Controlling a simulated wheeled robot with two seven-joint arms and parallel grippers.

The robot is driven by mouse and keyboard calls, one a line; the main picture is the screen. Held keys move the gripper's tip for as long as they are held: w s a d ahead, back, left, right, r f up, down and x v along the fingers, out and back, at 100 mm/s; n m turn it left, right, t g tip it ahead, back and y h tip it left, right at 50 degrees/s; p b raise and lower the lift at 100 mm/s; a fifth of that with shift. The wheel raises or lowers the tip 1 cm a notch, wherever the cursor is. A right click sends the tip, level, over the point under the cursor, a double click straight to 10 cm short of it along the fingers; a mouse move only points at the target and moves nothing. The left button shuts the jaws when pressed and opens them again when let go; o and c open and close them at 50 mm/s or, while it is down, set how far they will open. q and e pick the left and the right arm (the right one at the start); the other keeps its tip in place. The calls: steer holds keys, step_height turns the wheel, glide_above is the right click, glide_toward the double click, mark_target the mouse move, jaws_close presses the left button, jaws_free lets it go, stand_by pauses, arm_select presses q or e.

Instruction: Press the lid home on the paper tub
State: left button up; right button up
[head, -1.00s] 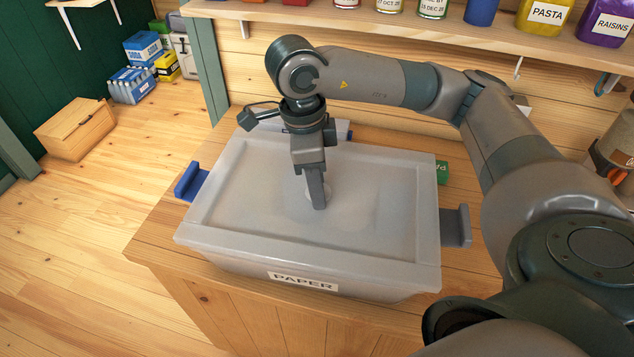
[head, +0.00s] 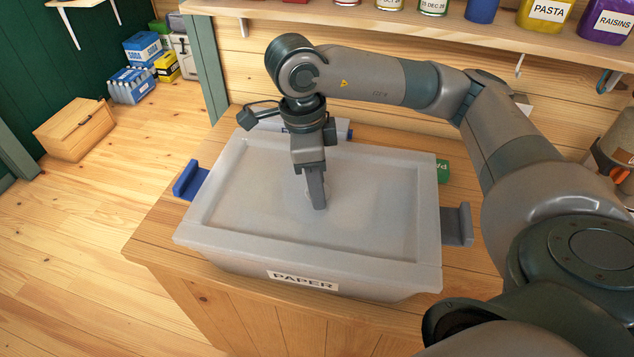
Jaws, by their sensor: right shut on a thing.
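The paper tub (head: 235,262) is a translucent grey box with a "PAPER" label (head: 303,281) on its front, standing on a wooden cabinet. Its pale, cloudy lid (head: 255,195) lies across the top, looking level within the raised rim. Whether its edges are fully seated all round is hard to tell. My right gripper (head: 318,206) points straight down at the middle of the lid, shut on a small grip there that its fingers mostly hide. My left gripper is out of view.
A blue bracket (head: 190,181) sits left of the tub and a grey one (head: 457,225) right of it. A green labelled item (head: 443,171) is behind its right corner. A shelf (head: 400,22) with jars runs along the back wall. Open floor lies left.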

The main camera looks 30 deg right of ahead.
steer(key=o, duration=1.7)
steer(key=shift+o, duration=0.2)
steer(key=shift+r, duration=0.15)
steer(key=shift+r+p, duration=2.15)
steer(key=shift+r, duration=1.25)
jaws_close()
steer(key=shift+f+b, duration=2.9)
steer(key=shift+f, duration=0.05)
